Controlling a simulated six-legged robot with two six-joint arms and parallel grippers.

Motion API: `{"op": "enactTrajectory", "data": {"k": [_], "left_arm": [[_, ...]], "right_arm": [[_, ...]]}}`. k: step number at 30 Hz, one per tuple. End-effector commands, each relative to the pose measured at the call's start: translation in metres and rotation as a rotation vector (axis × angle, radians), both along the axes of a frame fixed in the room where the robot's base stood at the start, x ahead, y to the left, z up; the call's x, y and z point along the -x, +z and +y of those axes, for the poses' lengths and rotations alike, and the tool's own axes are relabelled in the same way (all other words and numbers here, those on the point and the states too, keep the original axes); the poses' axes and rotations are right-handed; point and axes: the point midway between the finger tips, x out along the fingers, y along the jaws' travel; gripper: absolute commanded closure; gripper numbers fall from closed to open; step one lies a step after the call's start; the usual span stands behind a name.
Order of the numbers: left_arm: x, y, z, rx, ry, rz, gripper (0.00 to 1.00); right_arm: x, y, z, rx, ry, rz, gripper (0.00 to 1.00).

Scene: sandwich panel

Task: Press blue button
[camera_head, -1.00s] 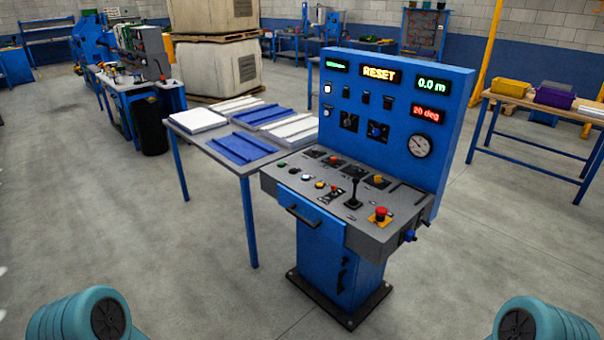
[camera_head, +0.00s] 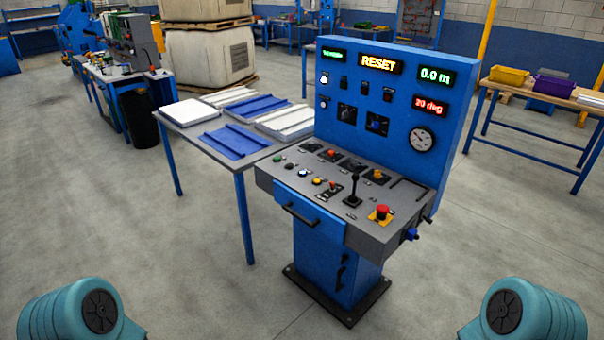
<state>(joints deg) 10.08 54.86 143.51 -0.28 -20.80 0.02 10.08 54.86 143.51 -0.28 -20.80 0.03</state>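A blue control console (camera_head: 335,255) stands ahead, a little right of centre, with a sloped grey panel (camera_head: 283,182) in front of an upright blue board. The blue button (camera_head: 302,173) is a small round button with a bright, pale centre, on the left part of the sloped panel. It sits between a green button (camera_head: 277,160) and a yellow button (camera_head: 317,181). Nothing covers it. Teal parts of my two arms show at the bottom left and bottom right corners, well apart from the console. Neither gripper is in view.
A red mushroom button (camera_head: 382,211) and a black joystick (camera_head: 353,190) are on the same panel. A drawer handle (camera_head: 299,214) juts from the console front. A table (camera_head: 215,152) with blue and white panels stands left of the console. The floor in front is clear.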

Motion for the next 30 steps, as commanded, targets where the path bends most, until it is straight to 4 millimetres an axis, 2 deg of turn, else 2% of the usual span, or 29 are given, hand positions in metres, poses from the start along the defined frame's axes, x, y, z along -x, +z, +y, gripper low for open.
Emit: {"op": "enactTrajectory", "data": {"k": [1,4,5,30], "left_arm": [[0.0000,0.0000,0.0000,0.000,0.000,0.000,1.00],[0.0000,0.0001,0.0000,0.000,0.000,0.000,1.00],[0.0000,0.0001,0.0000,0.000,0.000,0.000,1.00],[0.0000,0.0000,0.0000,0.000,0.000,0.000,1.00]], "right_arm": [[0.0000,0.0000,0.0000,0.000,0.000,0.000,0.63],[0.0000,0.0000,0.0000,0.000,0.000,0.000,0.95],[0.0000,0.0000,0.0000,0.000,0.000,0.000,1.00],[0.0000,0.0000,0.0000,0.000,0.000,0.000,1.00]]}}
